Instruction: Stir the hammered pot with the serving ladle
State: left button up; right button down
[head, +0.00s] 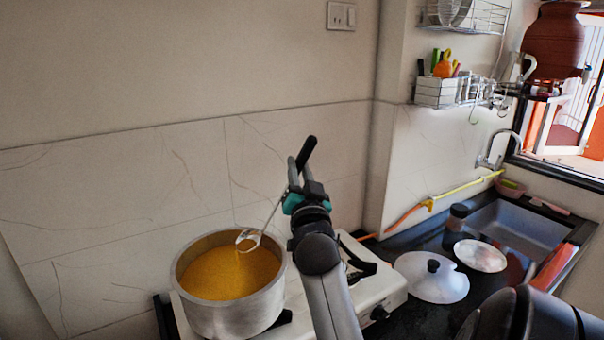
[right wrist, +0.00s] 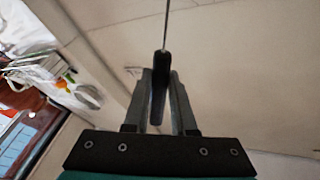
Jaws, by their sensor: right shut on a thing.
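The hammered pot (head: 237,316) is a wide silver pot of yellow-orange food, standing on the white stove at lower left. My right gripper (head: 298,174) is right of and above the pot, shut on the black handle of the serving ladle (head: 272,215). The ladle slants down to the left, and its metal bowl is over the far right part of the pot's opening. I cannot tell whether the bowl touches the food. In the right wrist view the black handle stands between the two fingers (right wrist: 160,78), with the thin shaft beyond. My left gripper is not in view.
The white stove (head: 392,296) extends right of the pot. A lid with a black knob (head: 432,280), a plate (head: 481,256) and a dark jar (head: 456,218) are on the counter near the sink (head: 520,232). The tiled wall is close behind the pot.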

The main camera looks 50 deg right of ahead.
jog(key=shift+w+a+r+n+t+y+b, duration=0.15)
jog(key=shift+a+r+n+t+b, duration=0.15)
jog(key=shift+a+n, duration=0.4)
jog(key=shift+w+a+r+n+t+y+b, duration=0.1)
jog(key=shift+w+a+r+n+t+b, duration=0.2)
jog(key=shift+a, duration=0.65)
jog(key=shift+w+a+r+n+t+y+b, duration=0.1)
jog(key=shift+a+r+n+t+b, duration=0.2)
jog(key=shift+a+n, duration=0.45)
jog(key=shift+a, duration=0.15)
jog(key=w+a+n+t+y, duration=0.1)
jog(key=a+n+t+y, duration=0.1)
jog(key=a+n, duration=0.2)
jog(key=shift+w+a+r+n+t+b, duration=0.15)
jog(key=shift+w+a+n+t+b, duration=0.25)
jog(key=shift+a, duration=1.25)
jog(key=shift+s, duration=0.1)
dwell(1.0)
